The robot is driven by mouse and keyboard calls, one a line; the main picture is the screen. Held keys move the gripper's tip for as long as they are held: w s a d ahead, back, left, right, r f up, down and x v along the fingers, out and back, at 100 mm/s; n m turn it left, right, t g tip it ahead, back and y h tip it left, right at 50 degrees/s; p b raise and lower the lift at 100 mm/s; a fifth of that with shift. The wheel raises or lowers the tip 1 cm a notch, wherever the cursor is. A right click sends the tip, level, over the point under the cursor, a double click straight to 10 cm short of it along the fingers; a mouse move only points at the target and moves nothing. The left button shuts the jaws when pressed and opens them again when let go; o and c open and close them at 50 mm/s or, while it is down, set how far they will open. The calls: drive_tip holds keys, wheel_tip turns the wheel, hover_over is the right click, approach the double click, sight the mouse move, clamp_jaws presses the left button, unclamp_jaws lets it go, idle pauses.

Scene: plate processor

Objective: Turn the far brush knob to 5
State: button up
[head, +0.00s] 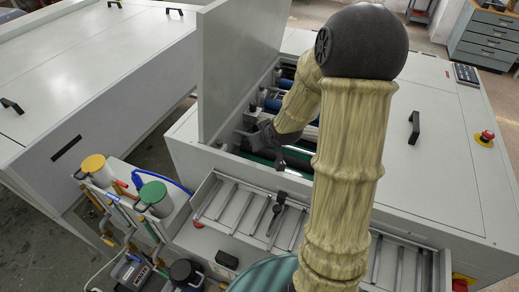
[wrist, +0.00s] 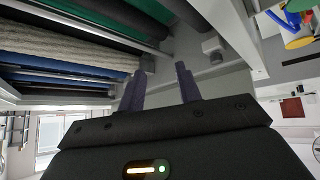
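The open plate processor bay (head: 246,163) holds rollers, one with a pale fuzzy surface, seen in the wrist view (wrist: 60,38). A small grey knob-like block (wrist: 212,48) sits on the bay's side wall, beyond my right finger. A second grey block (wrist: 147,62) shows just past my left fingertip; I cannot tell if they touch. I cannot read any number or pointer on either. My gripper (wrist: 160,76) is open, its two dark fingers apart with nothing between them. In the head view my gripper (head: 258,140) is low inside the bay, beside the raised lid, partly hidden by my arm.
The raised lid (head: 240,62) stands upright close left of my gripper. A slatted tray (head: 238,212) runs along the machine's front. Yellow-topped (head: 93,164) and green-topped (head: 153,193) containers stand at left. A red emergency button (head: 487,135) is at right.

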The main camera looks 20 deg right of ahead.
drive_tip(key=shift+m+g, duration=0.3)
drive_tip(key=shift+g, duration=0.6)
drive_tip(key=shift+s+a+r, duration=0.2)
drive_tip(key=shift+s+a, duration=0.25)
drive_tip(key=shift+s, duration=0.4)
drive_tip(key=shift+s+a+r, duration=0.2)
drive_tip(key=shift+s+a, duration=0.3)
drive_tip(key=shift+s, duration=0.35)
drive_tip(key=shift+s+a+r, duration=0.2)
drive_tip(key=shift+s+a, duration=0.25)
drive_tip(key=shift+s, duration=0.4)
drive_tip(key=shift+s+a, duration=0.2)
drive_tip(key=shift+s, duration=0.1)
drive_tip(key=s+a+r+m+g, duration=0.1)
drive_tip(key=s+a, duration=0.4)
drive_tip(key=s, duration=0.7)
drive_tip(key=r+g, duration=0.1)
drive_tip(key=g, duration=0.1)
drive_tip(key=shift+g, duration=0.3)
drive_tip(key=shift+a, duration=0.1)
drive_tip(key=shift+w, duration=0.15)
